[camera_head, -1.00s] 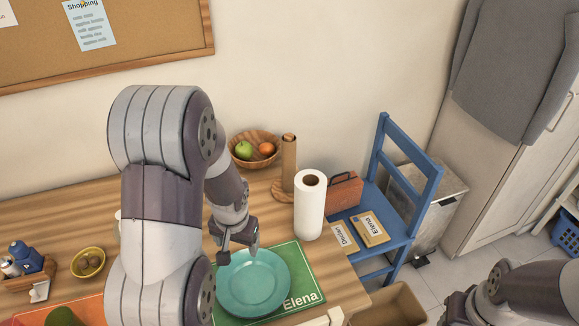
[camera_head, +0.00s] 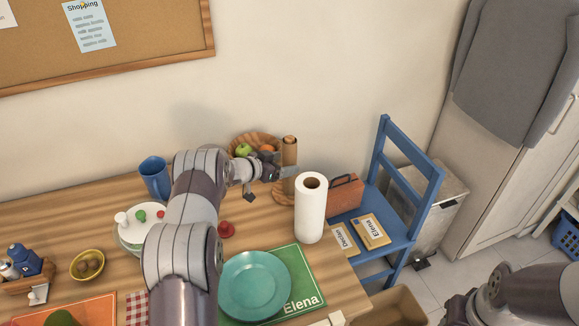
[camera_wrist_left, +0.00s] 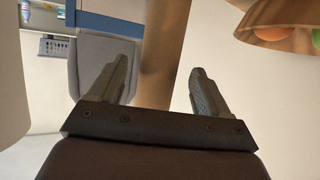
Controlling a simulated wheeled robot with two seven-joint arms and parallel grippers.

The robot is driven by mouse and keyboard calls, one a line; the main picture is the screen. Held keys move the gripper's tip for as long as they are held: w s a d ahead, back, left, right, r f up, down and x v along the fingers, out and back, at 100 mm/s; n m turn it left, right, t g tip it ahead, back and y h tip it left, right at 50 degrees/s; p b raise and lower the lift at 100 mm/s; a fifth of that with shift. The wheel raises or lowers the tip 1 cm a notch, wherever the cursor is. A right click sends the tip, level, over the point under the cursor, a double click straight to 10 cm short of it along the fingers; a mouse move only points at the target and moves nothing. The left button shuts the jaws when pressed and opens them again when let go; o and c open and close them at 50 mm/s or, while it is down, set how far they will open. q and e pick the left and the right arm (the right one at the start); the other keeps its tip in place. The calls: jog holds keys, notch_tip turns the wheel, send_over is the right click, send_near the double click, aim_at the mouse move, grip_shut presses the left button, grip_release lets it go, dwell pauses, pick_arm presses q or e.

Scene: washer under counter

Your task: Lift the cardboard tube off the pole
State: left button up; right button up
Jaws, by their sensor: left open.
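The brown cardboard tube (camera_head: 290,152) stands upright at the back of the table, over a round wooden base (camera_head: 283,198). The pole is hidden inside it. My left gripper (camera_head: 281,167) is open at the tube's left side, around its mid height. In the left wrist view the tube (camera_wrist_left: 164,45) shows between the two open fingers (camera_wrist_left: 158,82). I cannot tell how deep it sits between them, and neither finger clearly touches it. My right arm shows at the lower right, with its gripper out of view.
A white paper roll (camera_head: 311,215) stands close in front and to the right of the tube. A wooden fruit bowl (camera_head: 243,140) is just behind left. A blue mug (camera_head: 155,178), teal plate (camera_head: 254,286) and red item (camera_head: 226,229) are nearby. A blue chair (camera_head: 400,230) stands right.

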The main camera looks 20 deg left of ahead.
pick_arm(q)
jog(key=x, duration=0.3)
jog(key=shift+s+f, duration=0.1)
jog(key=shift+f, duration=0.1)
jog(key=shift+w+d+f, duration=0.1)
jog(key=shift+w+f, duration=0.05)
jog(key=shift+w, duration=0.15)
jog(key=shift+s, duration=0.1)
jog(key=c, duration=1)
notch_tip(320, 180, up, 13)
jog(key=shift+r, duration=0.15)
notch_tip(320, 180, up, 14)
jog(key=p, duration=0.3)
send_over(284, 164)
jog(key=w+d, duration=0.1)
jog(key=w, duration=0.1)
jog(key=shift+f, duration=1.2)
